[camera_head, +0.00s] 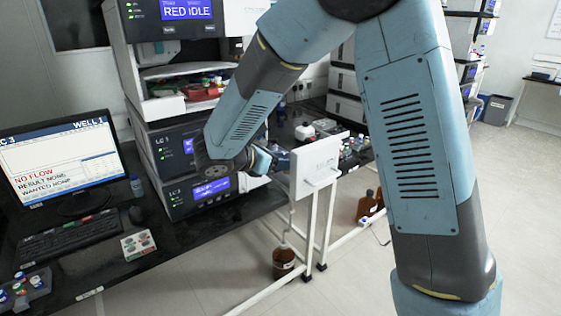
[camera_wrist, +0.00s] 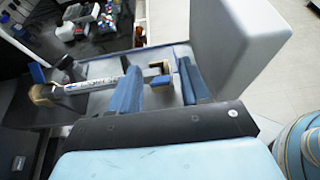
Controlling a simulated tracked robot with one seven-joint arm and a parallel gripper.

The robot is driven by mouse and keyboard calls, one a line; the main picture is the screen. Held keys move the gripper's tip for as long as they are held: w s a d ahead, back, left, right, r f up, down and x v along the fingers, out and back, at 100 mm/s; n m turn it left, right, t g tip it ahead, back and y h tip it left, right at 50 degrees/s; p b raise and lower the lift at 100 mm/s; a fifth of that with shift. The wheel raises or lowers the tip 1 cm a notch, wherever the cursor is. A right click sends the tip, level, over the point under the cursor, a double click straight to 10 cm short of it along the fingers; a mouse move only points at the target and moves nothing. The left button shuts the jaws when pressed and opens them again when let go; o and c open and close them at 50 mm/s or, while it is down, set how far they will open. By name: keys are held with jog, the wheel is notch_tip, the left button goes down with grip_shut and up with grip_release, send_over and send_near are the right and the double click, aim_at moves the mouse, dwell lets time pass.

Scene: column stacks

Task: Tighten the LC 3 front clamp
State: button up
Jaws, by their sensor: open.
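The LC 3 unit (camera_head: 195,192) is the lowest box of the stack in the head view, with a lit blue display. My gripper (camera_head: 265,160) is in front of its right side, partly hidden by my arm. In the wrist view my gripper (camera_wrist: 158,88) is open, with its two blue fingers apart. A labelled column (camera_wrist: 95,86) lies lengthwise and runs behind the left finger. A small brass and blue end piece, seemingly the front clamp (camera_wrist: 158,83), shows between the fingers; I cannot tell whether they touch it. Another brass end with a blue part (camera_wrist: 40,92) is at the column's far end.
A white panel (camera_head: 312,180) stands out beside my gripper; a large grey block (camera_wrist: 235,50) is close to the right finger. The monitor (camera_head: 62,165) reads NO FLOW, RESULT NONE, WANTED NONE. Bottles (camera_head: 284,261) stand on the floor below. Clear floor lies at far right.

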jog(key=shift+c, duration=0.4)
grip_shut()
